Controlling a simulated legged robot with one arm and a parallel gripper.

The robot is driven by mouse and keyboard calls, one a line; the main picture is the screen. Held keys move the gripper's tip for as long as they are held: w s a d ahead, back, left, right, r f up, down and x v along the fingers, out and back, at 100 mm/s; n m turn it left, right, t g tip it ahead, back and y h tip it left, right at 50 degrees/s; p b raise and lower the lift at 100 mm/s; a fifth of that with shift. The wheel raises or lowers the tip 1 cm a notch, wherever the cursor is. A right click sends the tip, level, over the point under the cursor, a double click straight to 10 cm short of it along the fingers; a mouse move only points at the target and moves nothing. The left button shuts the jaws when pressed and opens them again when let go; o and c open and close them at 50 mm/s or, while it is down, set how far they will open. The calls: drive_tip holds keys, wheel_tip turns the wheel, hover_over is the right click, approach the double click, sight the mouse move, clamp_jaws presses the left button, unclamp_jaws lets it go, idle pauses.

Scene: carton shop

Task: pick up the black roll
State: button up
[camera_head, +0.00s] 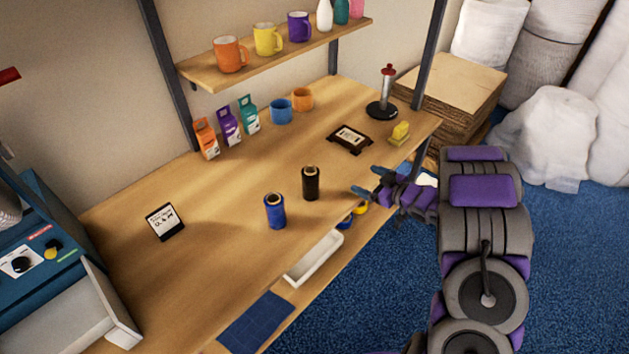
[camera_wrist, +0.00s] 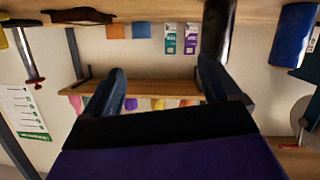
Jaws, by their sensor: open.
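The black roll (camera_head: 311,184) stands upright on the wooden workbench (camera_head: 190,273), just behind and right of the blue roll (camera_head: 274,212). My gripper (camera_head: 369,182) is open and empty, a short way to the right of the black roll near the bench's front edge. In the wrist view, which looks upside down, the black roll (camera_wrist: 217,28) shows at the top, in line with the right-hand finger of my gripper (camera_wrist: 163,80) rather than midway between the fingers. That finger hides part of it. The blue roll (camera_wrist: 293,35) is farther right there.
A dark framed display (camera_head: 350,138) and yellow block (camera_head: 400,131) lie beyond my gripper. A shelf (camera_head: 280,57) overhangs the rear. The bench left of the rolls is mostly clear.

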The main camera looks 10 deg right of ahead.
drive_tip(key=s+a+y, duration=0.4)
drive_tip(key=a+y, duration=0.1)
drive_tip(key=a, duration=0.2)
approach(303, 169)
drive_tip(key=w+a, duration=0.1)
drive_tip(key=w+a+f+b, duration=0.1)
drive_tip(key=shift+w+a+n, duration=0.3)
drive_tip(key=shift+w, duration=0.1)
drive_tip(key=shift+b+x, duration=0.3)
drive_tip(key=shift+x, duration=0.65)
drive_tip(key=shift+w+a+b, duration=0.2)
drive_tip(key=shift+w+a, duration=0.15)
drive_tip(key=shift+w, duration=0.25)
drive_tip(key=shift+w+a+b, duration=0.15)
drive_tip(key=shift+w+a, duration=0.15)
drive_tip(key=shift+w, duration=0.3)
drive_tip(key=shift+w+a, duration=0.35)
drive_tip(key=shift+a, duration=0.15)
drive_tip(key=shift+a+r, duration=0.1)
drive_tip(key=shift+a, duration=0.25)
drive_tip(key=c, duration=0.3)
drive_tip(key=shift+d, duration=0.45)
drive_tip(key=c, duration=0.6)
drive_tip(key=shift+a, duration=0.25)
drive_tip(key=c, duration=0.3)
drive_tip(key=shift+r, duration=0.1)
drive_tip(key=shift+c, duration=0.2)
